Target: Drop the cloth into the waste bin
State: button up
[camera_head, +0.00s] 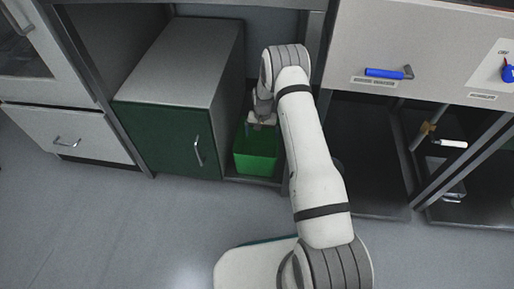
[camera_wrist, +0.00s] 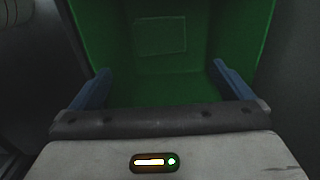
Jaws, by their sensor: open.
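The green waste bin (camera_head: 256,160) stands on the floor of an open bay, right of a green-doored cabinet. My gripper (camera_head: 249,126) is at its mouth, pointing down. The wrist view looks into the bin (camera_wrist: 240,30) between two blue fingers. My gripper (camera_wrist: 161,70) is open there, its fingers wide apart with nothing between them. A faint pale-edged green rectangle (camera_wrist: 160,36) shows inside the bin; I cannot tell whether it is the cloth or part of the bin. No cloth can be made out clearly in either view.
The green-doored cabinet (camera_head: 172,140) stands close to the bin's left. My arm fills the space on its right. Drawers with a blue object (camera_head: 384,73) are above right, over open dark bays. The grey floor (camera_head: 110,220) at front left is clear.

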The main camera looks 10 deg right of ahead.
notch_tip(320, 180, up, 8)
jog(key=p, duration=0.3)
jog(key=shift+f, duration=0.1)
dwell(0.3)
